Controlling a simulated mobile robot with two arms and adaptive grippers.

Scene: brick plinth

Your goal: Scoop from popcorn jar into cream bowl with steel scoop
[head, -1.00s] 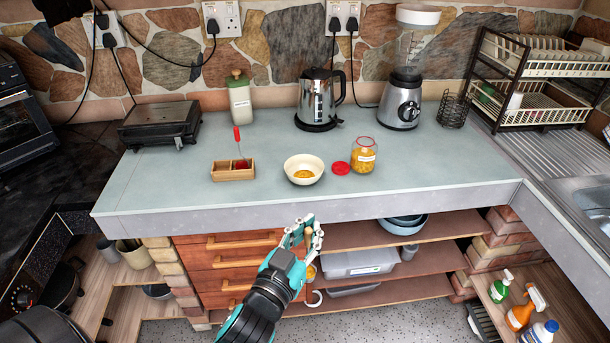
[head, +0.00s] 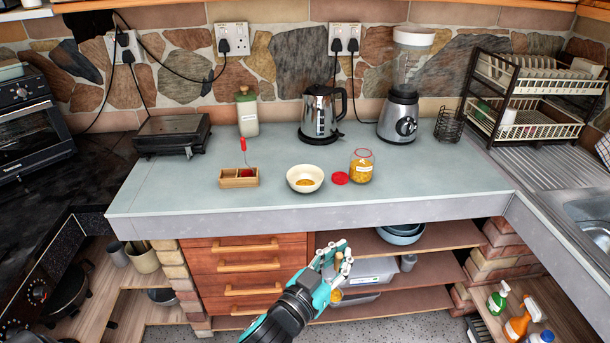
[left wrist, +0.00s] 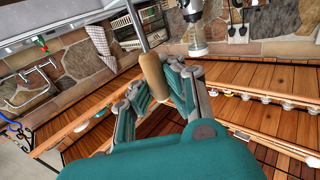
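My left gripper (head: 335,260) is shut on the wooden handle of the steel scoop (left wrist: 153,75), in front of the counter and below its edge. The scoop's steel shaft runs out of the left wrist view. An orange-yellow patch (head: 337,295) shows below the gripper; I cannot tell if it lies in the scoop. The cream bowl (head: 305,171) stands on the counter with a little yellow-orange content. The popcorn jar (head: 361,167), open glass with yellow kernels and a label, stands to its right. My right gripper is out of view.
A red lid (head: 340,178) lies between bowl and jar. Left of the bowl is a wooden box (head: 239,180) with a red-handled tool. A kettle (head: 320,115), blender (head: 399,115) and green-lidded jar (head: 247,112) stand behind. The counter's front strip is clear.

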